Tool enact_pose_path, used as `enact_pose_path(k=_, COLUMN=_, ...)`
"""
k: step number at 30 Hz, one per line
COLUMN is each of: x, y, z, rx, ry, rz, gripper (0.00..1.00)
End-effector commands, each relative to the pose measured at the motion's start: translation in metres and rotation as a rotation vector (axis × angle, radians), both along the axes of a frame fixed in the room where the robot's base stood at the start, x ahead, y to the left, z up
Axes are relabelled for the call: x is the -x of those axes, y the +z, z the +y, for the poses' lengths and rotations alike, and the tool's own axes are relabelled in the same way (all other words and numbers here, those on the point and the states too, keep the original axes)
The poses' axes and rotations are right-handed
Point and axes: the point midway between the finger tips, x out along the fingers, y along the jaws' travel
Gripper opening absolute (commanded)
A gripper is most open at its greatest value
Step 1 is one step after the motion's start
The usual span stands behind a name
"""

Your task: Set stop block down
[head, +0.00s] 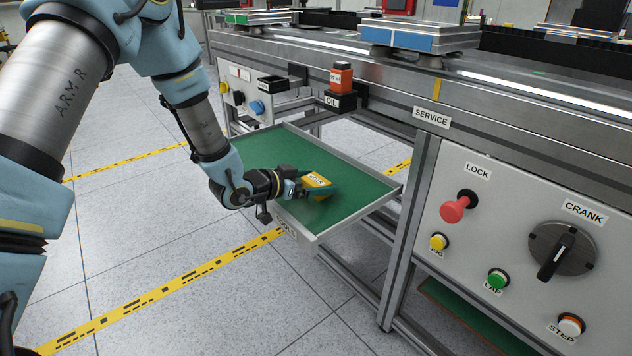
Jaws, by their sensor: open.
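The stop block (316,181) is a small yellow block with dark lettering on its top. It is at the green-lined drawer (262,155), near the drawer's front right part. My gripper (308,190) is at the block, with its fingers around or beside it. The jaws are open. The fingers hide part of the block, and I cannot tell whether its underside touches the green liner.
The drawer is pulled out from the metal frame, with raised grey rims. Behind it, an orange oil bottle (341,78) stands in a black holder. At right, a panel carries a red lock knob (455,209), a crank dial (561,248) and several buttons. Much of the liner is clear.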

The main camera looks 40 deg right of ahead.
Motion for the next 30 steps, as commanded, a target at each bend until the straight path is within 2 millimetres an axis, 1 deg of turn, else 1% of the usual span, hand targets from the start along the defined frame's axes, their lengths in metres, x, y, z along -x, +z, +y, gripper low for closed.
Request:
enact_pose_path(k=3, x=0.000, y=0.005, z=0.002, rx=0.000, ry=0.001, rz=0.000, gripper=1.00)
enact_pose_path(k=5, x=-0.001, y=0.006, z=0.008, rx=0.000, ry=0.001, rz=0.000, gripper=1.00)
enact_pose_path(k=8, x=-0.003, y=0.013, z=0.025, rx=-0.001, ry=0.003, rz=-0.001, gripper=1.00)
enact_pose_path(k=15, x=-0.005, y=0.031, z=0.073, rx=0.000, ry=0.003, rz=0.000, gripper=1.00)
enact_pose_path(k=18, x=-0.006, y=0.036, z=0.090, rx=-0.001, ry=0.003, rz=0.001, gripper=1.00)
enact_pose_path(k=21, x=-0.007, y=0.041, z=0.102, rx=0.000, ry=0.002, rz=-0.001, gripper=1.00)
enact_pose_path(k=25, x=-0.007, y=0.043, z=0.111, rx=0.000, ry=0.002, rz=-0.001, gripper=1.00)
enact_pose_path(k=30, x=-0.006, y=0.044, z=0.113, rx=0.000, ry=0.000, rz=0.000, gripper=1.00)
